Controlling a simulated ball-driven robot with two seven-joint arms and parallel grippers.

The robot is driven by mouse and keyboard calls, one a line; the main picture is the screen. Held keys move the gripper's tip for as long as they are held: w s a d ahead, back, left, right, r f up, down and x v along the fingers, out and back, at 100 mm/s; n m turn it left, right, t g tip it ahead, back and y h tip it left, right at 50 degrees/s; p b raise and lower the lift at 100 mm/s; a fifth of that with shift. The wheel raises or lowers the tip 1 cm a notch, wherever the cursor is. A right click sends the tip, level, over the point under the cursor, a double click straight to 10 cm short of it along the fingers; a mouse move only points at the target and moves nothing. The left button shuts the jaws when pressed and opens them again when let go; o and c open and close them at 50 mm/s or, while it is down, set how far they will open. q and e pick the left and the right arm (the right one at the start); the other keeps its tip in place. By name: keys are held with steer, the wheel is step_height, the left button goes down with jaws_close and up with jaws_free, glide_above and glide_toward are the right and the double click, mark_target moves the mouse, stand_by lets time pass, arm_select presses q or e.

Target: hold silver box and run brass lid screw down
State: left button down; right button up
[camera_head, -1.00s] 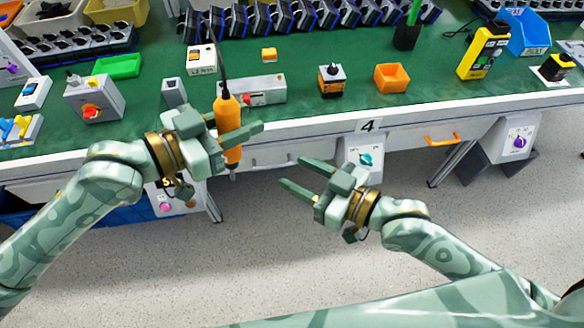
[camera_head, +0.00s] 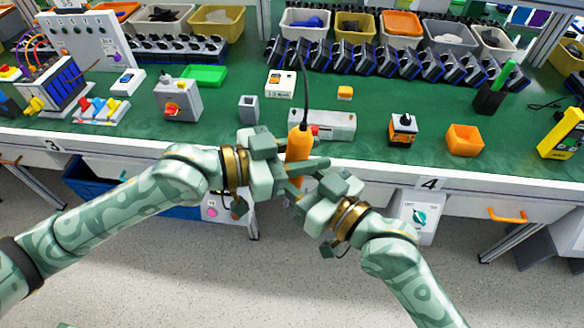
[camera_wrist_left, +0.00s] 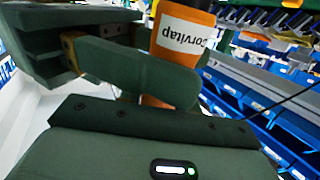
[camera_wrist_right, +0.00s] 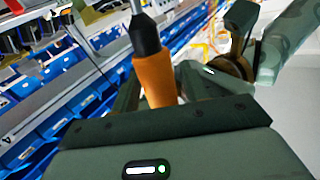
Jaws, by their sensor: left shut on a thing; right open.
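My left gripper (camera_head: 305,166) is shut on an orange corded screwdriver (camera_head: 298,143), which it holds roughly upright in front of the bench edge. The printed orange body also fills the top of the left wrist view (camera_wrist_left: 182,50). My right gripper (camera_head: 304,188) is open, with its fingers close to the lower part of the screwdriver. In the right wrist view the orange body (camera_wrist_right: 156,80), black collar and metal tip show close to its fingers; contact is unclear. A long silver box (camera_head: 335,125) lies on the green bench behind the screwdriver, partly hidden. I cannot make out a brass screw.
A small grey block (camera_head: 248,108), a grey switch box (camera_head: 178,102) and a black-and-orange switch (camera_head: 403,129) stand on the green bench. An orange bin (camera_head: 464,140) is farther right. Rows of dark units line the back. The front edge lies beyond my grippers.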

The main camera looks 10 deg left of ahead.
steer(key=shift+w+a, duration=0.2)
steer(key=shift+a, duration=0.05)
steer(key=c, duration=0.9)
arm_select(q)
steer(key=c, duration=0.9)
jaws_free()
arm_select(e)
jaws_close()
